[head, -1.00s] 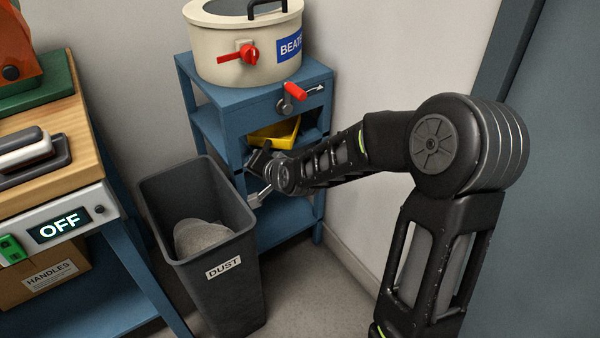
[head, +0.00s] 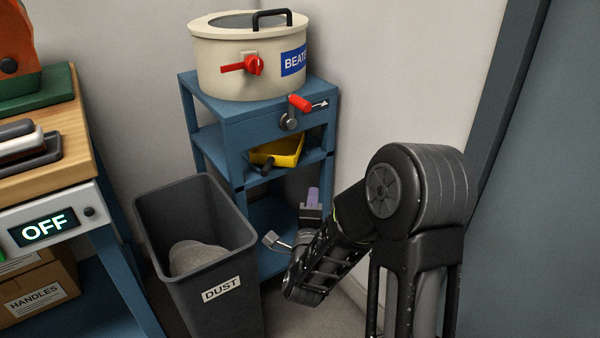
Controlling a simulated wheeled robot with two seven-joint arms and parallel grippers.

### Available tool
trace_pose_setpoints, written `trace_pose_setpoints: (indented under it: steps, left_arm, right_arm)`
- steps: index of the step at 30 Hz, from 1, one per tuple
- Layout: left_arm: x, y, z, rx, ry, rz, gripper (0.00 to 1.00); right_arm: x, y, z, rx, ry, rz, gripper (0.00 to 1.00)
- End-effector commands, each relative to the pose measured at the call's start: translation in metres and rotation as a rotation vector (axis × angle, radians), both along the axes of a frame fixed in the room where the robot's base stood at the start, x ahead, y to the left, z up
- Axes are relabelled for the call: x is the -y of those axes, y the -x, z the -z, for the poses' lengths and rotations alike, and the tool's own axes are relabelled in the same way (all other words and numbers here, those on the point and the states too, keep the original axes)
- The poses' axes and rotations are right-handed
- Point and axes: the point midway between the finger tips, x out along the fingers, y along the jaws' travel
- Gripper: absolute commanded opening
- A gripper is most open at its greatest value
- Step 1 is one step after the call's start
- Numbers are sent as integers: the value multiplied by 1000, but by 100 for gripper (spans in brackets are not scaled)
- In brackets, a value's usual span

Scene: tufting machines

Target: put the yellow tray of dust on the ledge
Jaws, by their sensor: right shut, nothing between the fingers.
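The yellow tray (head: 288,147) sits on the middle shelf, the ledge (head: 314,156), of the blue stand, under the crank. Its dark handle sticks out at the front left. The tray's inside is mostly hidden, so I cannot tell whether dust is in it. My right gripper (head: 312,197) is below and to the right of the tray, apart from it, in front of the stand's lower part. It points up and is shut and empty. My left gripper is not in view.
A cream beater drum (head: 240,76) stands on the stand's top. A red-handled crank (head: 300,103) juts out above the tray. A grey dust bin (head: 185,195) holding a grey heap stands at front left. A wooden-topped bench (head: 75,145) is at left. A wall is at right.

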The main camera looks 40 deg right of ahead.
Motion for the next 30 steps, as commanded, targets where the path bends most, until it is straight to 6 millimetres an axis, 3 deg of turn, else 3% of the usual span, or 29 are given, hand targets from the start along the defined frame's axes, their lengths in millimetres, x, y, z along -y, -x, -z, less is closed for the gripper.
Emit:
trace_pose_setpoints:
  steps: [11,23,30]
  left_arm:
    - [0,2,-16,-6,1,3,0]
    - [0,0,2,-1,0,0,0]
    - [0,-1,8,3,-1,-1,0]
  right_arm:
    - [17,-19,-3,-3,2,1,0]
    - [67,-79,2,0,3,-2,0]
    - [45,-105,1,-1,2,-3,0]
